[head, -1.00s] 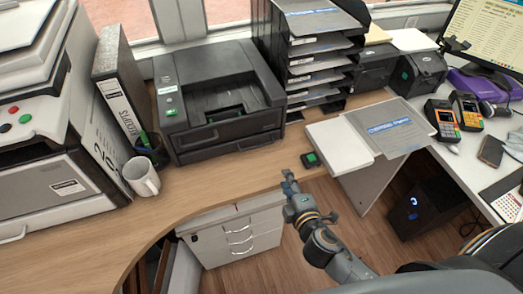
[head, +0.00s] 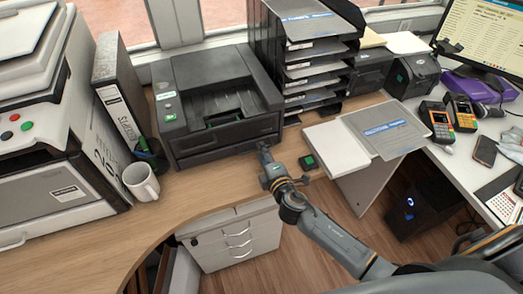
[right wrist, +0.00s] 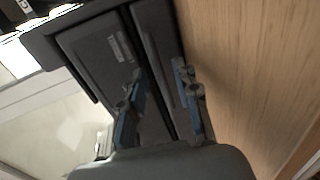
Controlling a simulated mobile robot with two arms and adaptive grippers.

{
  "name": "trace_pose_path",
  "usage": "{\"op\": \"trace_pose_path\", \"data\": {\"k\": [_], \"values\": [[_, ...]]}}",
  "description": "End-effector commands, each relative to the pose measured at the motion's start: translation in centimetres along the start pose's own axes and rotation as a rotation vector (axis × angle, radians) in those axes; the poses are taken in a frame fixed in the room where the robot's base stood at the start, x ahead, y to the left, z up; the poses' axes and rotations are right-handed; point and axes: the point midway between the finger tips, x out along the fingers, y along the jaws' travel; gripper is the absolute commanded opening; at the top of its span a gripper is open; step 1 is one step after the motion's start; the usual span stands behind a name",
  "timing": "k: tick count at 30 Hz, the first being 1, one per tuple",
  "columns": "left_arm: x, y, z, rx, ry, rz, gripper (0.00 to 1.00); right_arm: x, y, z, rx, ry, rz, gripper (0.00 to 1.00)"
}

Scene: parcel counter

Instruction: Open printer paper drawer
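The black printer (head: 215,100) stands on the wooden counter, with its paper drawer (head: 228,147) along the bottom of the front face. The drawer front looks flush with the body, so it appears closed. My right gripper (head: 263,148) is at the right end of the drawer front. In the right wrist view the two blue-grey fingers of the right gripper (right wrist: 160,72) are apart, with the dark drawer front (right wrist: 158,60) between and beyond them. Nothing shows held; I cannot tell whether a finger touches the drawer. My left gripper is not in view.
A white mug (head: 141,181) and a pen holder (head: 150,154) stand left of the printer. A stacked paper tray (head: 305,70) is close on its right. The counter before the printer is clear.

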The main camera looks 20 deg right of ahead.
Motion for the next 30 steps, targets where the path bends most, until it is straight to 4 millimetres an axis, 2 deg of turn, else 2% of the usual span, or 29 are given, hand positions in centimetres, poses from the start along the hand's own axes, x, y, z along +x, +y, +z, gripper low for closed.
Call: {"op": "trace_pose_path", "data": {"k": [4,13,14,18,30], "values": [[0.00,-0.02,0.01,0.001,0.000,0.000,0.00,1.12,-0.03,-0.02,-0.001,0.001,-0.001,0.31],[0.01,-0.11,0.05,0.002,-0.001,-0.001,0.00,1.35,-0.02,-0.03,0.000,0.001,-0.001,0.31],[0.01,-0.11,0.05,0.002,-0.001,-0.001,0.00,1.35,-0.02,-0.03,0.000,0.001,-0.001,0.29],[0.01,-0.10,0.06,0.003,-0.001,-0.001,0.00,1.33,-0.03,-0.02,0.000,0.001,-0.001,0.01],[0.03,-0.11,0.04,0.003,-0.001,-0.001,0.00,1.28,-0.09,-0.02,0.000,0.001,-0.001,0.00]]}}
